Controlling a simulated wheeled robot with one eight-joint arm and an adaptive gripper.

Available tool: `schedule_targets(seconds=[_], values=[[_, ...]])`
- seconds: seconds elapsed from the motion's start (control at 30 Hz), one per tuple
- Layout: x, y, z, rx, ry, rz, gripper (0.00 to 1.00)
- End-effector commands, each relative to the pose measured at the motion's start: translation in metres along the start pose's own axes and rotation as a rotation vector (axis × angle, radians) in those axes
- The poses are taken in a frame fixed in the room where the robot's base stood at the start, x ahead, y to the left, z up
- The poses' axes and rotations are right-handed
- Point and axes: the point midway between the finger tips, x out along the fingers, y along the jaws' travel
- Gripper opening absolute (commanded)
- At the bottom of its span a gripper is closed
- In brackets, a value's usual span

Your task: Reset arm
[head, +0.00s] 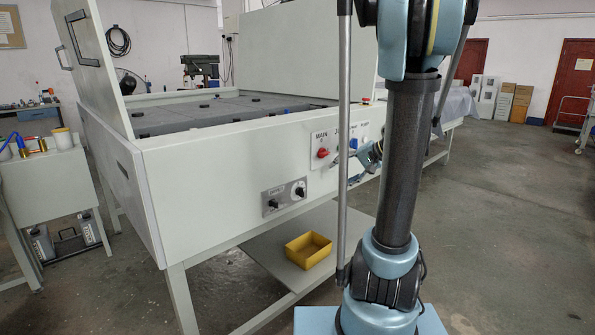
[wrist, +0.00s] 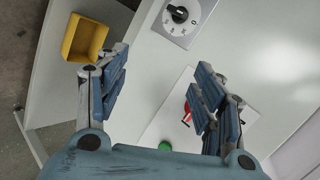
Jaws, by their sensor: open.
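My gripper shows in the wrist view (wrist: 165,84) with its two blue padded fingers spread wide and nothing between them. In the head view my gripper (head: 368,158) is small and partly behind my arm, in front of the plate processor's control panel. The plate processor (head: 215,165) is a large white machine with its lid raised. A red main switch (head: 323,153) is on its front, left of my gripper. In the wrist view the red switch (wrist: 187,112) is partly hidden by the right finger, with a green button (wrist: 166,147) below it.
A yellow bin (head: 308,250) stands on a low shelf under the machine. A dial plate (head: 284,196) is on the front panel. A side table (head: 45,180) with tools stands at the left. Open grey floor lies to the right, with boxes (head: 502,101) at the back wall.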

Motion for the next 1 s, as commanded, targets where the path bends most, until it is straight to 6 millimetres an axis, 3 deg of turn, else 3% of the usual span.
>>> schedule_targets(seconds=[0.1,0.5,0.8,1.0], values=[[0.0,0.005,0.036,-0.043,-0.03,0.084,0.62],[-0.013,0.049,0.137,-0.199,-0.105,0.364,0.62],[-0.034,0.097,0.195,-0.334,-0.143,0.57,0.62],[-0.05,0.132,0.223,-0.427,-0.158,0.697,0.62]])
